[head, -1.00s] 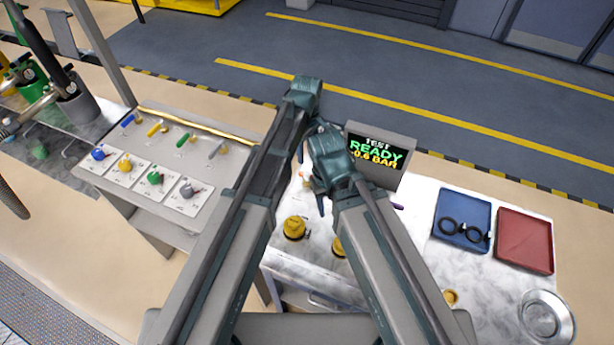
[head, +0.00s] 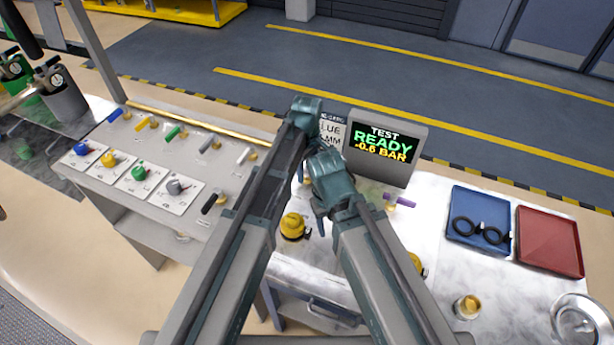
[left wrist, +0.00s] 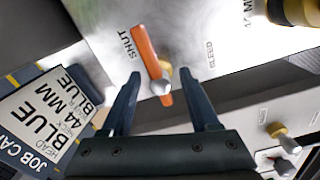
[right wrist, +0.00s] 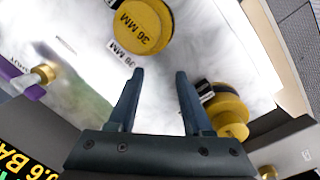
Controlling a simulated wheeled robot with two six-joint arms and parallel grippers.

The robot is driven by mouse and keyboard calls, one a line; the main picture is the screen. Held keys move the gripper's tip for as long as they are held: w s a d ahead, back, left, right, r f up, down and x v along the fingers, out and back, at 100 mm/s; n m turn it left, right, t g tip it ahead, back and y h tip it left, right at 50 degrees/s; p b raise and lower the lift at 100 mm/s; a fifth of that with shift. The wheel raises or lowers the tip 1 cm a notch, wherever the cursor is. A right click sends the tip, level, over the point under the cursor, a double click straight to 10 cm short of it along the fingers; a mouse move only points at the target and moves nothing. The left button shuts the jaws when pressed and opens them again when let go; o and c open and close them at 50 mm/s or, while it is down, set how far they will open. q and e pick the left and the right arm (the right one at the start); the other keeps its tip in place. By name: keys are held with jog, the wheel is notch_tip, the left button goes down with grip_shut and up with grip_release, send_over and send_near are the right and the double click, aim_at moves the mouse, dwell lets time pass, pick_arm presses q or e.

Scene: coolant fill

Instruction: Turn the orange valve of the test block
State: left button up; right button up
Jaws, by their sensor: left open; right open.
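In the left wrist view the orange valve (left wrist: 145,52) is a long orange lever on a brass stem, between the printed words SHUT and BLEED on the pale block top. My left gripper (left wrist: 160,78) is open, with one finger on each side of the lever's near end; I see no clear contact. In the head view the valve is largely hidden by my arms. My right gripper (right wrist: 158,75) is open and empty above the block, near a yellow 36 MM cap (right wrist: 142,27) and another yellow cap (right wrist: 228,108).
A display (head: 384,148) reads TEST READY -0.6 BAR behind my grippers. A purple handle (head: 400,201) is beside it. A blue tray (head: 466,240) with black rings and a red tray (head: 549,242) lie right. A job card (left wrist: 40,115) stands near my left gripper. A panel of coloured valves (head: 150,160) is left.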

pick_arm(q)
grip_shut()
dwell(0.4)
jog(key=shift+m, duration=0.4)
jog(key=m, duration=1.2)
jog(key=shift+f+m, duration=0.1)
jog(key=shift+m, duration=2.2)
